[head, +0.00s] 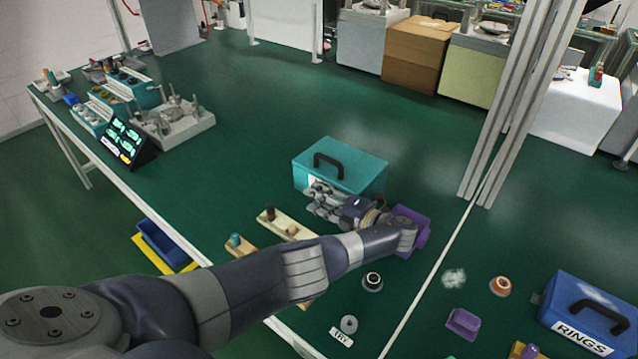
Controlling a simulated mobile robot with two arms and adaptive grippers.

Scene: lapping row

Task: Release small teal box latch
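The small teal box (352,160) has a black handle on its lid and stands in the middle of the head view. Its lid looks shut. My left gripper (316,196) is at the box's front face, and its fingers cover part of that face. A bit of a white label shows beside the fingers. The latch is hidden or too small to make out. I cannot tell whether the fingers touch the box, or whether they are open or shut. My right gripper is not in view.
A purple block (413,226) sits partly behind my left wrist. Wooden strips with pegs (288,226) lie left of my forearm. A blue RINGS box (592,310) stands at the right. A dark display (127,143) stands at the left. The surface behind the teal box is clear.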

